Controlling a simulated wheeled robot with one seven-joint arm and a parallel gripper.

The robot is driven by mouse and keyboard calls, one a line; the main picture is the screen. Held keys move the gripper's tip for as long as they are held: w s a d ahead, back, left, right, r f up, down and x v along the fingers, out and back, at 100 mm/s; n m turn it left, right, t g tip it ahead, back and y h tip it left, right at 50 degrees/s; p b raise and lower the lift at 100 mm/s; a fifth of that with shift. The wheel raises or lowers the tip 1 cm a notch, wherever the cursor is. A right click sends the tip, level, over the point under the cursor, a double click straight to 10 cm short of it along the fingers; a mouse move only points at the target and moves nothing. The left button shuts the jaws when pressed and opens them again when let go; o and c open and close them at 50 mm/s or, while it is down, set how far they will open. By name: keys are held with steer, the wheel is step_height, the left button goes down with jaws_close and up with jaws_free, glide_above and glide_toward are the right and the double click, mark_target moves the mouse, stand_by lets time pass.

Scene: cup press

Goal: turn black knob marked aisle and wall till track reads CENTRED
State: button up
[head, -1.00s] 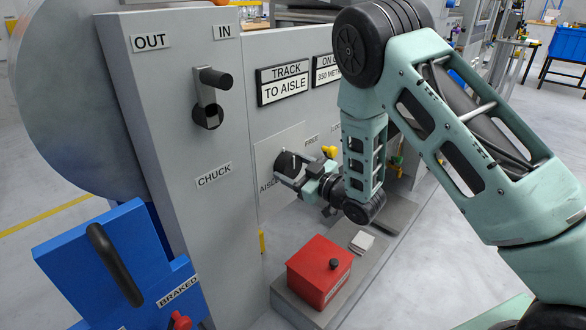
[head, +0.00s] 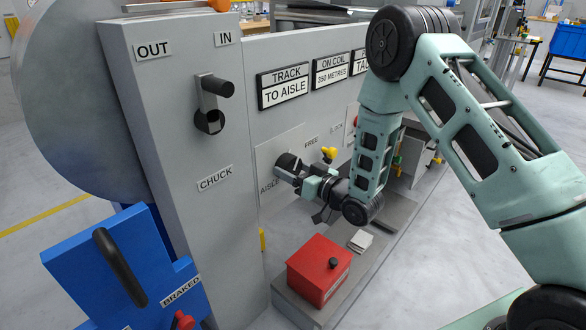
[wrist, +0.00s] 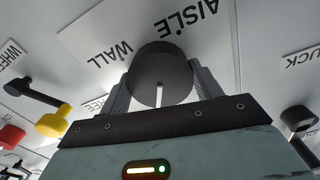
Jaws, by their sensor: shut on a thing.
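The black knob (head: 288,166) sits on a pale plate on the grey machine front, with the word AISLE beside it. In the wrist view the round knob (wrist: 160,72) shows a white pointer line, with AISLE and WALL on the plate (wrist: 92,38). My gripper (wrist: 157,92) has a finger on each side of the knob and is shut on it; it also shows in the head view (head: 298,174). The track display (head: 284,87) reads TRACK TO AISLE.
A yellow knob (head: 329,153) is close to the right of my gripper. A red box (head: 319,268) stands on the ledge below. A black crank handle (head: 213,100) is above CHUCK, and a blue unit with a black handle (head: 118,265) is at the lower left.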

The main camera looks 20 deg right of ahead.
stand_by(0.4)
steer(key=o, duration=1)
steer(key=p+v, duration=0.2)
steer(key=v, duration=1.5)
steer(key=shift+s, duration=0.2)
steer(key=shift+d, duration=0.1)
